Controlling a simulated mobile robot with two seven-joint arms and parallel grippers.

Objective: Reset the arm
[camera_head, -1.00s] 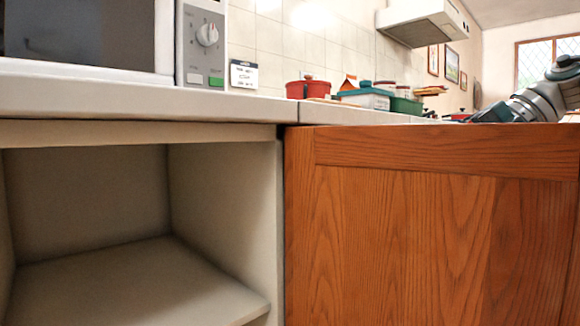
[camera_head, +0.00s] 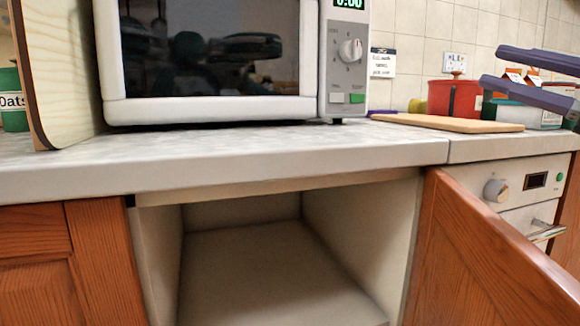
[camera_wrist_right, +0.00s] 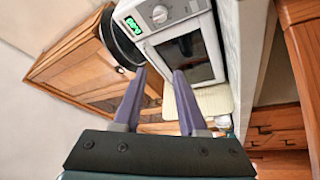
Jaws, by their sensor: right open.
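My right gripper (camera_head: 493,66) comes in at the right edge of the head view, with two purple-grey fingers apart and nothing between them. It is raised above the counter, in front of the red pot as seen from the head. In the right wrist view, the same open fingers (camera_wrist_right: 160,73) point toward the microwave (camera_wrist_right: 178,45), with a clear gap between them. The rest of the right arm is out of the head view. My left gripper is in neither view.
The counter (camera_head: 260,160) carries a microwave (camera_head: 215,60), a wooden board (camera_head: 450,123), a red pot (camera_head: 454,98) and an oats tin (camera_head: 12,100). Below, an empty open cupboard (camera_head: 270,270) has its wooden door (camera_head: 480,260) swung out on the right. An oven (camera_head: 515,195) stands beyond.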

